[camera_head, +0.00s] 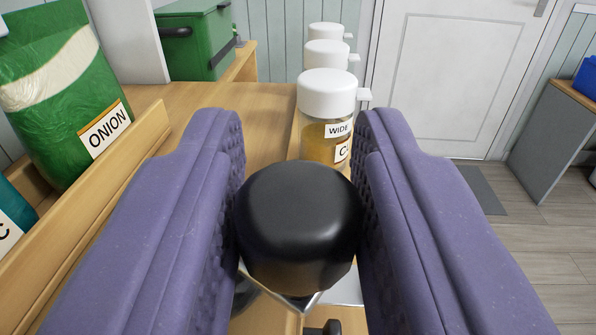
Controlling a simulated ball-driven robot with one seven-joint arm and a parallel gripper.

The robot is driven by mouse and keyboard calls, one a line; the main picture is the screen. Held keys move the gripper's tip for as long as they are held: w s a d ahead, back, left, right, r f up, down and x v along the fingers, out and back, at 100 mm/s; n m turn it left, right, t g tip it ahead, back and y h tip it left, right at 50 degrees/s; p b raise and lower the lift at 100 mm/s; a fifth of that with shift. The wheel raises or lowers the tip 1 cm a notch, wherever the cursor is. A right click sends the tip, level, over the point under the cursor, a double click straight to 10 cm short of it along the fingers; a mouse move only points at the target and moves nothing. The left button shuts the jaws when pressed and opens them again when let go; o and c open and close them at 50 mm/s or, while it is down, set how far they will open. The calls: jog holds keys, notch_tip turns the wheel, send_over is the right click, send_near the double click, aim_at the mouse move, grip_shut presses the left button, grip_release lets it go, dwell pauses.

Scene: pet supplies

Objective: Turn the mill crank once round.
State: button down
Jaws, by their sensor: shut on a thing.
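A black rounded knob (300,220) sits at the lower middle of the view, between the fingers of my gripper (300,190). The two purple padded fingers press on it from left and right, so my gripper is shut on the knob. It looks like the handle of the mill crank. A small part of a silver metal piece (300,300) shows below the knob. The rest of the crank and the mill body are hidden behind the knob and fingers.
Several white-lidded jars (327,95) stand in a row just beyond the knob. A wooden counter (265,105) runs behind, with a green bag labelled ONION (60,95) at left and a green box (205,45) at the back. Floor (545,240) is open at right.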

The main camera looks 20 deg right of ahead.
aim_at(267, 208)
jog(key=shift+s+a+m+g+h+p, duration=0.15)
jog(key=shift+m+g+h+p, duration=0.15)
jog(key=shift+h, duration=0.25)
jog(key=shift+s+a+m+g+h+p, duration=0.1)
jog(key=shift+a+m+h+p, duration=0.05)
jog(key=shift+m+h, duration=0.35)
jog(key=c, duration=0.8)
grip_release()
jog(key=shift+r, duration=0.1)
jog(key=shift+r, duration=0.3)
notch_tip(267, 208, up, 4)
jog(key=shift+f+p, duration=0.2)
jog(key=shift+p, duration=1)
jog(key=s+d, duration=0.3)
jog(key=s, duration=0.1)
jog(key=s+d+p, duration=0.1)
jog(key=s+d, duration=0.2)
jog(key=s, duration=0.1)
jog(key=s+d+p, duration=0.1)
jog(key=s+d, duration=0.2)
jog(key=s, duration=0.1)
jog(key=shift+s+d+r, duration=0.25)
jog(key=shift+s+r, duration=0.05)
jog(key=shift+s, duration=0.1)
